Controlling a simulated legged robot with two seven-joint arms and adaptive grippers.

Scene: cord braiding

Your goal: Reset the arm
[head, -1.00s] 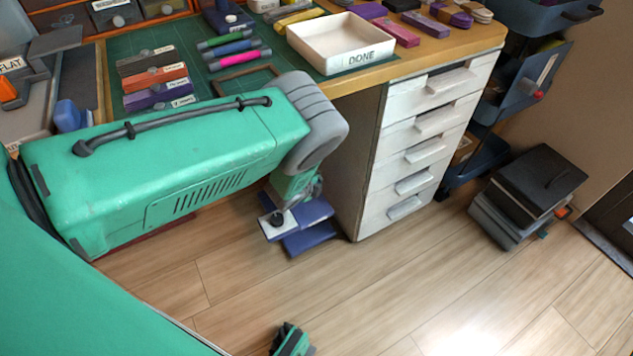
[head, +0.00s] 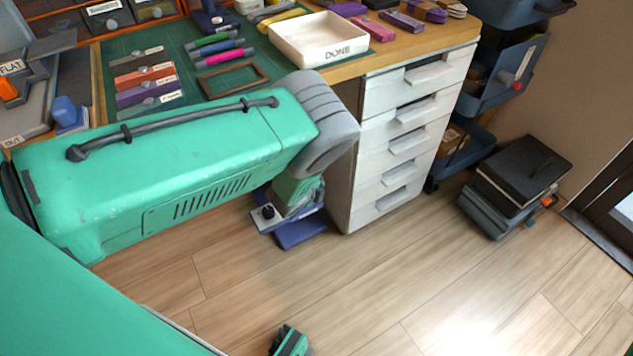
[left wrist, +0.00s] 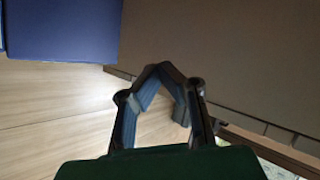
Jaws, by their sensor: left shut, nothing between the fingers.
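My left arm (head: 190,160) reaches in from the left in the head view, in front of the desk, with its wrist (head: 298,195) bent down beside the white drawers. In the left wrist view my left gripper (left wrist: 165,75) has its fingertips together, with nothing between them. It hangs near a brown panel (left wrist: 230,60) and above the wood floor (left wrist: 60,105). In the head view its fingers cannot be made out.
The white drawers (head: 408,145) stand close to my left wrist. On the desk are a tray marked DONE (head: 318,55), a green mat (head: 120,48) and coloured bars. A dark cart (head: 500,75) and stacked cases (head: 510,185) stand right.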

